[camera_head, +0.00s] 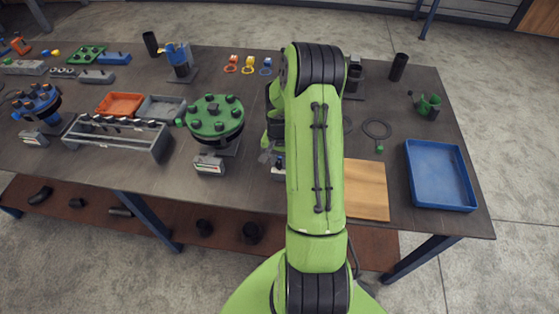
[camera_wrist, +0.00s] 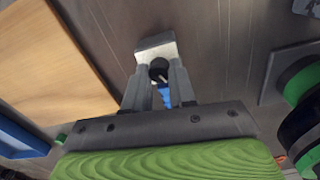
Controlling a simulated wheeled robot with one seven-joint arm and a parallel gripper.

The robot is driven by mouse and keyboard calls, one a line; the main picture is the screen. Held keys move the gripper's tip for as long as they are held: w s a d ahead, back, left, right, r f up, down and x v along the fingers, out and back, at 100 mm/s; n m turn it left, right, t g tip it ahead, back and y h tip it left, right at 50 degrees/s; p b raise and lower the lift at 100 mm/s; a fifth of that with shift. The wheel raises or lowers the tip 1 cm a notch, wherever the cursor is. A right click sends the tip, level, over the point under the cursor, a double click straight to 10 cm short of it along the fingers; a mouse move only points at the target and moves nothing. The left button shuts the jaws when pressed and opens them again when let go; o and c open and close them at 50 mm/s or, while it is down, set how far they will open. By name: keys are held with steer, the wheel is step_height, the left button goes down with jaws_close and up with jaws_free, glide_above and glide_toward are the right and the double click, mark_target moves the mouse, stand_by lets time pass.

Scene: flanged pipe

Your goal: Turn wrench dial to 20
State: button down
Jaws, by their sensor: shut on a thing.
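A small light-grey block (camera_wrist: 153,50) with a round black knob (camera_wrist: 158,67) lies on the table in the wrist view. I take the knob to be the wrench dial. A white pointer line (camera_wrist: 162,76) and a blue part (camera_wrist: 166,98) show beside the knob. My gripper (camera_wrist: 158,78) is shut on the dial, with one grey finger on each side. No dial numbers are readable. In the head view my green arm hides most of this block; only its left edge (camera_head: 277,174) shows.
A wooden board (camera_head: 366,190) and a blue tray (camera_head: 440,175) lie right of my arm. A green flange (camera_head: 215,118) with several bolts stands on the left, with a small gauge block (camera_head: 208,164) in front. A grey toolbox (camera_head: 120,137) stands farther left.

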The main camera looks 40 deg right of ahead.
mark_target(280, 163)
stand_by(0.3)
steer(key=c, duration=0.9)
jaws_free()
steer(key=shift+r, duration=0.1)
step_height(280, 163, up, 16)
steer(key=shift+f+p, duration=0.2)
steer(key=shift+p, duration=0.5)
